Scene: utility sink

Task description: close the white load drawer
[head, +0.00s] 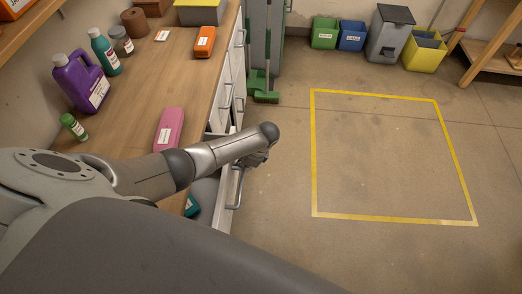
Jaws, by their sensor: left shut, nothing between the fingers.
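The white load drawer (227,204) is at the lower middle of the head view, beside the counter. It is pulled out from the cabinet. Its grey bar handle (238,188) faces the open floor on the right. A teal item (192,206) shows inside it, partly cut off. My left arm reaches across the counter and over the drawer, hiding part of it. My left gripper (258,160) is shut and empty, near the far end of the handle. I cannot tell whether it touches the drawer. My right gripper is out of view.
A green broom (266,88) leans beyond the cabinet. The floor inside the yellow outline (390,155) is clear.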

